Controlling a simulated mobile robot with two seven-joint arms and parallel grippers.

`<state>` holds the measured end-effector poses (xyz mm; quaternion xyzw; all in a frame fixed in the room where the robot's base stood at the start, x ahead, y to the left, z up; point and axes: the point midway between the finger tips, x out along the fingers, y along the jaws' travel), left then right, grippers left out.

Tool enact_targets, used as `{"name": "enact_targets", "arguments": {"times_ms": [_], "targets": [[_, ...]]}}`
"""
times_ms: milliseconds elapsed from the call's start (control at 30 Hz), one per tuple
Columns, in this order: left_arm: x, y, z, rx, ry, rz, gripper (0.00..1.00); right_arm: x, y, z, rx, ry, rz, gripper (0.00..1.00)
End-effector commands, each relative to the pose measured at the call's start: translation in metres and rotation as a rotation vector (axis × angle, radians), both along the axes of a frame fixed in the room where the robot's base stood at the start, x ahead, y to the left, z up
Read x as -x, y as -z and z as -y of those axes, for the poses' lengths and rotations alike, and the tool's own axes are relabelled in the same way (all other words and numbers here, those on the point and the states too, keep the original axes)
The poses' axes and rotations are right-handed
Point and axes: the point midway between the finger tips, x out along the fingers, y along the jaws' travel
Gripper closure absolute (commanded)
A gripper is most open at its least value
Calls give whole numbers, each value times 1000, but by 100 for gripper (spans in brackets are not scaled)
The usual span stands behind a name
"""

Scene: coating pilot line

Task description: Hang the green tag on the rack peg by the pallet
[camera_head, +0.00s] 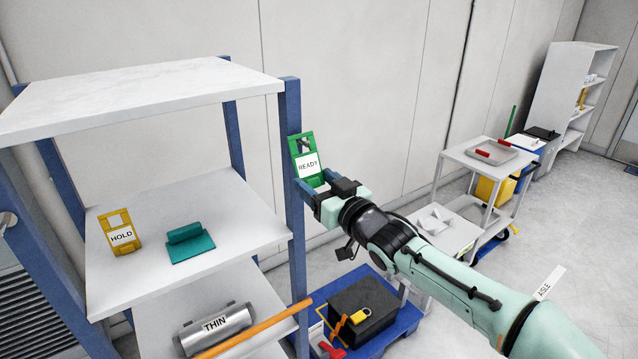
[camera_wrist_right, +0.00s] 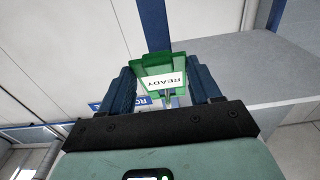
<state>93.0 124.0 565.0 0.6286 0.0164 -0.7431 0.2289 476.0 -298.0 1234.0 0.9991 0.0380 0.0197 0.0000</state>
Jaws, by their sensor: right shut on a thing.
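The green tag (camera_head: 308,180), with a white READY label, is held upright at the front right blue post of the rack (camera_head: 290,130). My right gripper (camera_head: 319,192) is shut on the tag's lower part. In the right wrist view the tag (camera_wrist_right: 179,99) sits between the two fingers of the gripper (camera_wrist_right: 162,84), with the blue post behind it. A small dark shape shows in the tag's upper opening; I cannot tell whether it is the peg or whether the tag is around it. The blue pallet (camera_head: 401,326) is on the floor below. My left gripper is out of view.
The rack shelf holds a yellow HOLD tag (camera_head: 121,235) and a teal object (camera_head: 190,244). Below are a THIN roll (camera_head: 215,326) and an orange bar (camera_head: 250,336). A black box (camera_head: 362,312) with a yellow padlock stands on the pallet. A cart (camera_head: 475,158) stands at right.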

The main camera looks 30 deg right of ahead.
Motion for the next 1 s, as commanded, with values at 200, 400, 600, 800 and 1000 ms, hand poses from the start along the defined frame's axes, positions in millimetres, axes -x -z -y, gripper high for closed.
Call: {"name": "enact_targets", "arguments": {"times_ms": [200,400,600,800,1000], "targets": [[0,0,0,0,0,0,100,0,0,0,0,0,1,67],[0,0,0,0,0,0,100,0,0,0,0,0,1,67],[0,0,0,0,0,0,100,0,0,0,0,0,0,7],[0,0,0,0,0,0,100,1,0,0,0,0,0,7],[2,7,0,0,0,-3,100,20,1,2,-2,0,2,7]]}}
